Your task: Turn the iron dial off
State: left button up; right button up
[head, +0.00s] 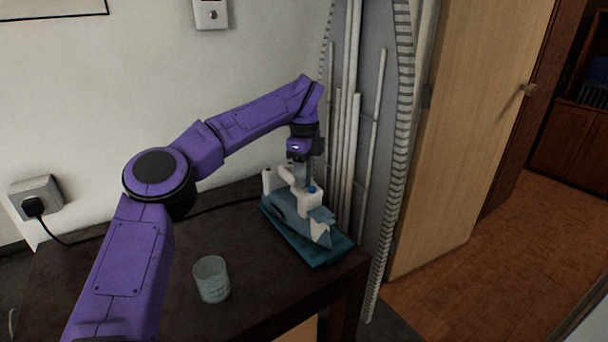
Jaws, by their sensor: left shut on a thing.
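The iron (294,206), teal and white, rests on a teal base (328,252) at the right end of the dark table. A small blue round part (314,188), which looks like the dial, shows on its white top. My left gripper (302,178) reaches down onto the top of the iron and is shut on it, right beside the blue part. Its fingertips are small and partly hidden, so the exact part between them cannot be told. My right gripper is not in view.
A clear glass (211,280) stands on the dark table (262,300), in front of the iron. A striped ironing board (402,120) leans upright behind the iron. A black cord runs from the wall socket (36,197) behind my left arm.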

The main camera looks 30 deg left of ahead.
pick_arm(q)
jog(key=o, duration=1)
jog(key=shift+o, duration=0.2)
notch_tip(320, 180, up, 11)
jog(key=p, duration=0.3)
jog(key=shift+f, duration=0.15)
